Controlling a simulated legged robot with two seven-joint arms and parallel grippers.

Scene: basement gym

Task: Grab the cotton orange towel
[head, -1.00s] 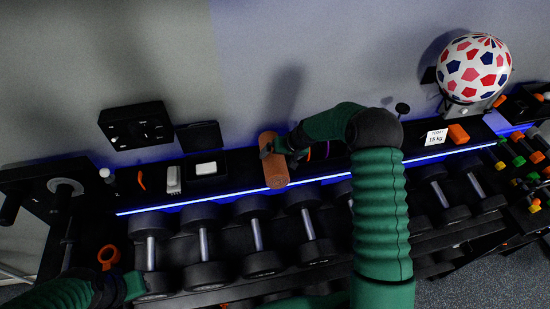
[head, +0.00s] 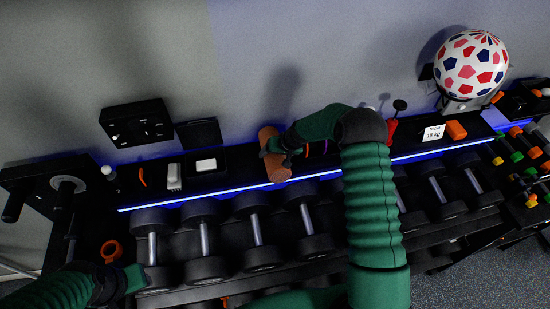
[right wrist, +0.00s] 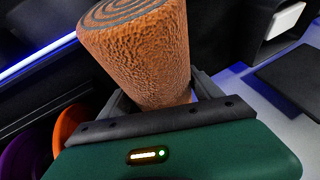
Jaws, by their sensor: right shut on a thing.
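The orange towel (head: 278,172) is a rolled-up cylinder standing on the dark shelf near the wall in the head view. In the right wrist view the roll (right wrist: 143,55) fills the top centre, with its spiral end toward the upper left. My right gripper (head: 270,152) reaches it from the right and is shut on it; the two fingers (right wrist: 160,95) lie either side of the roll's lower part. Whether the towel still touches the shelf cannot be told. My left gripper (head: 128,282) is at the lower left, over the dumbbells, with its fingers hard to make out.
Several dumbbells (head: 257,230) line the rack in front. A white block (head: 206,165) and a white item (head: 174,177) stand left of the towel. A patterned ball (head: 471,64), a 15 kg sign (head: 433,134) and an orange block (head: 456,130) are at the right.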

